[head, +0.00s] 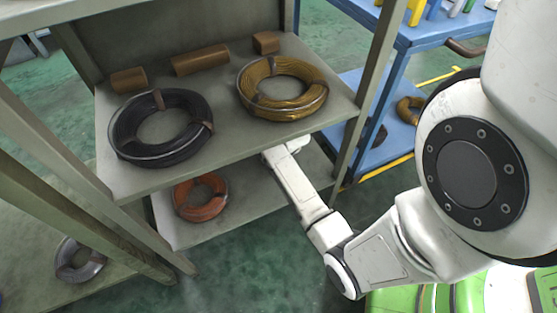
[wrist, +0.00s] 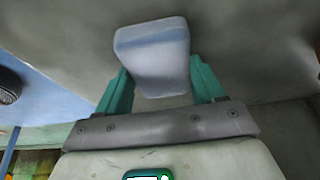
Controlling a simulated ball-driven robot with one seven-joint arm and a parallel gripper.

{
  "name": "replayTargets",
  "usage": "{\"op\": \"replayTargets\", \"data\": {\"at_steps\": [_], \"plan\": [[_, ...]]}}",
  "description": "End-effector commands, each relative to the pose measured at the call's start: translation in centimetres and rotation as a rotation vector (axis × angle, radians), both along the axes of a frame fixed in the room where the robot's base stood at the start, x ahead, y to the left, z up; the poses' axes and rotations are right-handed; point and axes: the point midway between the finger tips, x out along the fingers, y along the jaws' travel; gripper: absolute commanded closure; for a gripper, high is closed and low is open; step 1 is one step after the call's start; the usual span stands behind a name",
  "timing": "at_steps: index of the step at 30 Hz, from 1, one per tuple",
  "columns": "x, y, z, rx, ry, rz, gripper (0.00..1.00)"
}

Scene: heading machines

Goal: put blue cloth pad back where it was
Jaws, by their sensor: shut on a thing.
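The blue cloth pad (wrist: 152,48) is a pale blue, rounded block in the wrist view. My gripper (wrist: 158,72) is shut on it, with one teal finger on each side. The pad stands out beyond the fingertips, against a grey surface. In the head view my arm reaches in below the upper shelf (head: 228,135) and above the lower shelf (head: 240,205). There the fingers and pad are hidden or too small to make out.
The upper shelf bears a black coil (head: 160,127), a yellow coil (head: 282,88) and brown blocks (head: 200,60). An orange coil (head: 201,197) lies left on the lower shelf. A shelf post (head: 368,90) stands right of my gripper, with a blue cart (head: 400,75) beyond.

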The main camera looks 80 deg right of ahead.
Motion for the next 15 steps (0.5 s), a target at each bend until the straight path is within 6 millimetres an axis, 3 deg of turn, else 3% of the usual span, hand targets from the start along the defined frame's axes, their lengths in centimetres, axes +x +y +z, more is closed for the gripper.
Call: {"op": "replayTargets", "data": {"at_steps": [13,14,15], "plan": [[0.02,0.05,-0.69,0.0,-0.001,0.001,0.6],[0.02,0.06,-0.68,0.0,-0.001,0.001,0.3],[0.01,0.05,-0.66,-0.001,-0.002,0.001,0.26]]}}
